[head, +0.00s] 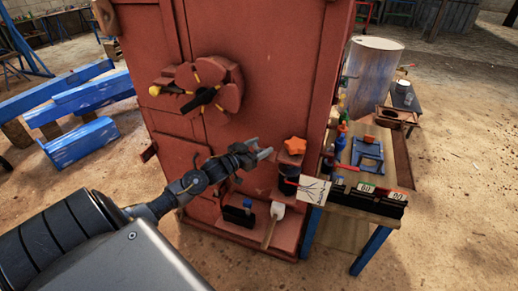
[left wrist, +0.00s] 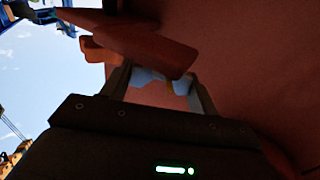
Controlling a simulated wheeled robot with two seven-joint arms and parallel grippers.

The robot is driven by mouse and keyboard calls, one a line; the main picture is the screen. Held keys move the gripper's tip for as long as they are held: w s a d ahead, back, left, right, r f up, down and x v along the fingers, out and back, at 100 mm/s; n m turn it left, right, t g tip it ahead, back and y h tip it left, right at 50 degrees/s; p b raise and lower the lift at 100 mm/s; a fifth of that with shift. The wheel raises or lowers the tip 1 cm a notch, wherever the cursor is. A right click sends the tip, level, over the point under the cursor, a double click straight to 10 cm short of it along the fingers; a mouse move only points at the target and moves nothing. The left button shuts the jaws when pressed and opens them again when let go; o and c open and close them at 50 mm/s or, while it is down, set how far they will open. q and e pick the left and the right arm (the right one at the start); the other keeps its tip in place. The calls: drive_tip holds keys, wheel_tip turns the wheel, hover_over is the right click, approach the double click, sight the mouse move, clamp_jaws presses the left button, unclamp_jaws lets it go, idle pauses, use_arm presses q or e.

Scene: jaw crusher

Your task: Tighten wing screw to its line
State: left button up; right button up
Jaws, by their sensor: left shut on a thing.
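My left gripper (head: 264,154) reaches in from the left to the lower front of the red crusher housing (head: 260,60). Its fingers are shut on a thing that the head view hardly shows. In the left wrist view, a reddish bar (left wrist: 140,42) crosses in front of the fingertips of the gripper (left wrist: 160,88), with an orange piece (left wrist: 98,50) beside it. I take the held thing to be the wing screw, but its outline and its line are hidden. An orange lobed knob (head: 294,146) stands just right of the fingertips. My right gripper is out of view.
A wheel-like hub (head: 205,88) with a black and yellow handle projects above my arm. A ledge below holds a white-headed mallet (head: 276,211). A workbench (head: 340,232) with tools and a paper tag (head: 313,190) stands close on the right. Blue beams (head: 85,115) lie at left.

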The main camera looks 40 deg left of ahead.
use_arm(q)
drive_tip(key=shift+h, duration=0.3)
drive_tip(key=o, duration=1)
drive_tip(key=shift+s+f, duration=0.1)
drive_tip(key=shift+s, duration=0.25)
drive_tip(key=s+b, duration=0.1)
drive_tip(key=s, duration=0.2)
drive_tip(key=s+a+b, duration=0.1)
drive_tip(key=s, duration=0.2)
drive_tip(key=s+a+b, duration=0.1)
drive_tip(key=s, duration=0.3)
drive_tip(key=shift+w+m, duration=0.1)
drive_tip(key=shift+m, duration=0.3)
